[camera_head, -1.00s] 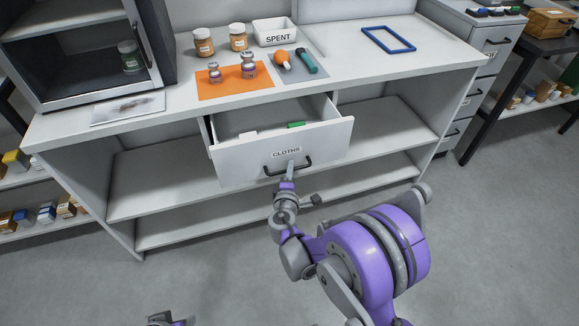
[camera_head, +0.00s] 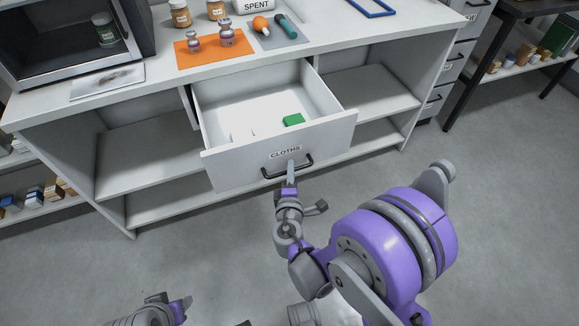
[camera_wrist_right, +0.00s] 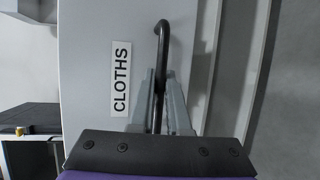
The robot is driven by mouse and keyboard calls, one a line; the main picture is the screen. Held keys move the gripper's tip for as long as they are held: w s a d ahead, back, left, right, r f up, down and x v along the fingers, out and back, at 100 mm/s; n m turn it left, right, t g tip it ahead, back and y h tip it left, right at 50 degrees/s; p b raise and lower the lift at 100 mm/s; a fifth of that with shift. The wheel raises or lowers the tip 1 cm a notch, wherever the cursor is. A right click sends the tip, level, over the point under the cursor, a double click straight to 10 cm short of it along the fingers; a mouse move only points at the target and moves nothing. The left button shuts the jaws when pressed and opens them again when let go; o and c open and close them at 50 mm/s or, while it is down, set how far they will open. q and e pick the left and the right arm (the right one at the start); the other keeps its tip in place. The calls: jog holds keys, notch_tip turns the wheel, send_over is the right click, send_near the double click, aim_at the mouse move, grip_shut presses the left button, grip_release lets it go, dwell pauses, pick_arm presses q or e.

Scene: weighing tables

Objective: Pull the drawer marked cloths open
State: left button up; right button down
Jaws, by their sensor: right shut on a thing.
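The drawer marked CLOTHS (camera_head: 232,171) stands well out from the white bench, and its inside shows. My right gripper (camera_head: 291,168) is shut on the handle; in the right wrist view the fingers (camera_wrist_right: 160,100) lie on both sides of the handle (camera_wrist_right: 161,50), beside the CLOTHS label (camera_wrist_right: 121,78). My left gripper (camera_head: 172,306) is low at the left, away from the drawer, and its jaws are unclear.
The bench top (camera_head: 330,40) holds an orange mat (camera_head: 205,62) with two vials, brown jars, a grey mat with tools, a blue frame and a white SPENT bin. A glass-fronted cabinet (camera_head: 70,45) stands at left. The floor (camera_head: 480,220) at right is clear.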

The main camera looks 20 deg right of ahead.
jog(key=c, duration=1.2)
grip_release()
jog(key=shift+o, duration=0.2)
jog(key=v, duration=1)
jog(key=shift+s+r+p, duration=0.15)
jog(key=shift+s+p, duration=0.2)
jog(key=shift+s, duration=0.05)
jog(key=shift+a, duration=0.1)
